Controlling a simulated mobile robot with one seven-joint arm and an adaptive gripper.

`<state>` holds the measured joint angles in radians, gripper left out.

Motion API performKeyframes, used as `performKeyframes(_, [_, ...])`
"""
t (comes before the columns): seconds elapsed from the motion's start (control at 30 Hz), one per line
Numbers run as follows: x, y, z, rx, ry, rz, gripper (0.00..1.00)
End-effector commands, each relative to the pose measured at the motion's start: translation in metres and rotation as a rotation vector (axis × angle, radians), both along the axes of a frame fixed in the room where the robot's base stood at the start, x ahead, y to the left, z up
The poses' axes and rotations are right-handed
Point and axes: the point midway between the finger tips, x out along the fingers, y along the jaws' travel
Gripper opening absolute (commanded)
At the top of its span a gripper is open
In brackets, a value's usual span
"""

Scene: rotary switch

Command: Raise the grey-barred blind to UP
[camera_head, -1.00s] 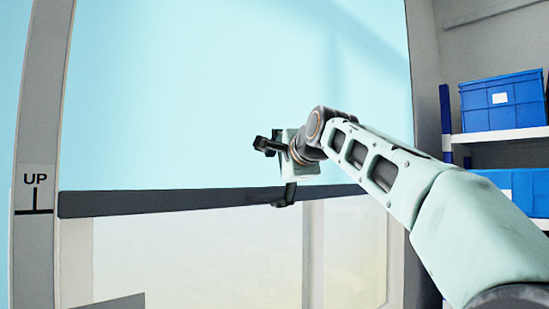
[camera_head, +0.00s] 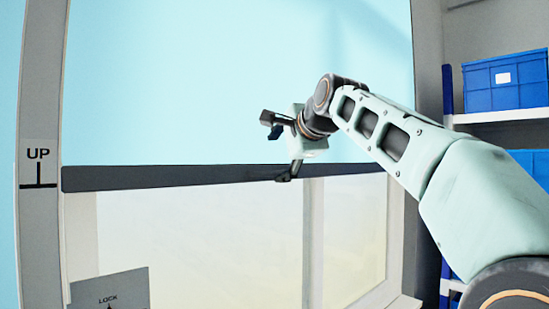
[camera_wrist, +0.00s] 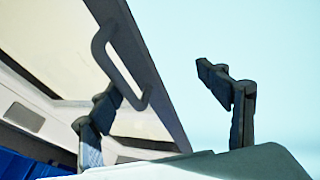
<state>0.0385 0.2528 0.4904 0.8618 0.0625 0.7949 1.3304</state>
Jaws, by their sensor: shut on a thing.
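The blind's dark grey bar (camera_head: 180,177) runs across the window under light-blue cloth (camera_head: 190,80). Its left end is about level with the line under the UP mark (camera_head: 38,172) on the left post. My gripper (camera_head: 283,149) is at the bar's right half. One finger is by the bar; the other stands above it, against the cloth. In the wrist view, the bar carries a grey loop handle (camera_wrist: 128,75). The exact contact is partly hidden.
A grey LOCK plate (camera_head: 110,288) stands at the lower left. Below the bar is pale window glass (camera_head: 200,235). At the right, a shelf (camera_head: 500,116) holds blue crates (camera_head: 505,82). The cloth area left of my gripper is clear.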

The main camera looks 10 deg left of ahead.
Motion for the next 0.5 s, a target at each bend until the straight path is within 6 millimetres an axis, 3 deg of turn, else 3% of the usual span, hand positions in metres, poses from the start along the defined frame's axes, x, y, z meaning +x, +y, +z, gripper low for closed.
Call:
performKeyframes(0.03, [-0.011, -0.003, 0.029, 0.024, -0.055, -0.005, 0.51])
performKeyframes(0.33, [-0.031, -0.011, 0.033, 0.026, -0.055, 0.0, 0.45])
performKeyframes(0.4, [-0.034, -0.013, 0.034, 0.025, -0.053, 0.0, 0.27])
performKeyframes(0.5, [-0.039, -0.017, 0.032, 0.022, -0.047, -0.001, 0.27])
